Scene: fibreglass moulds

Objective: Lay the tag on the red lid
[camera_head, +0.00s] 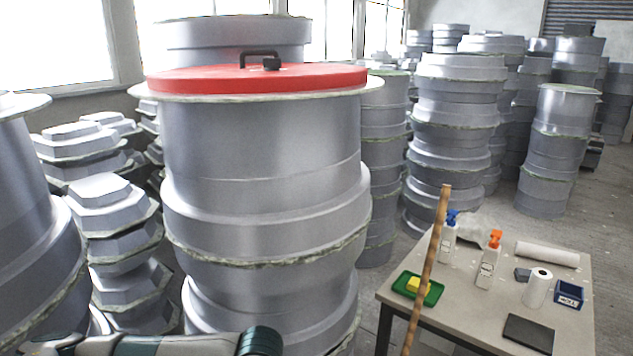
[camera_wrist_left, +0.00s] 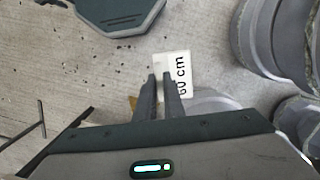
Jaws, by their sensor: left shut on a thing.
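The red lid (camera_head: 320,77) lies flat on the pale rim of the tall grey mould stack in the middle of the head view. It has a black handle (camera_head: 262,56) with a small dark block by it. The tag sticks out past the fingertips, with bare floor in the background. The red lid is not in the wrist view. My left arm shows at the bottom of the head view, but its gripper does not. My right gripper is in neither view.
Grey mould stacks stand left and behind. A table (camera_head: 465,305) at the lower right carries spray bottles (camera_head: 489,262), a paper roll (camera_head: 537,288), a blue bin (camera_head: 569,294) and a green tray (camera_head: 433,294). A slanted wooden stick (camera_head: 429,265) rises before it.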

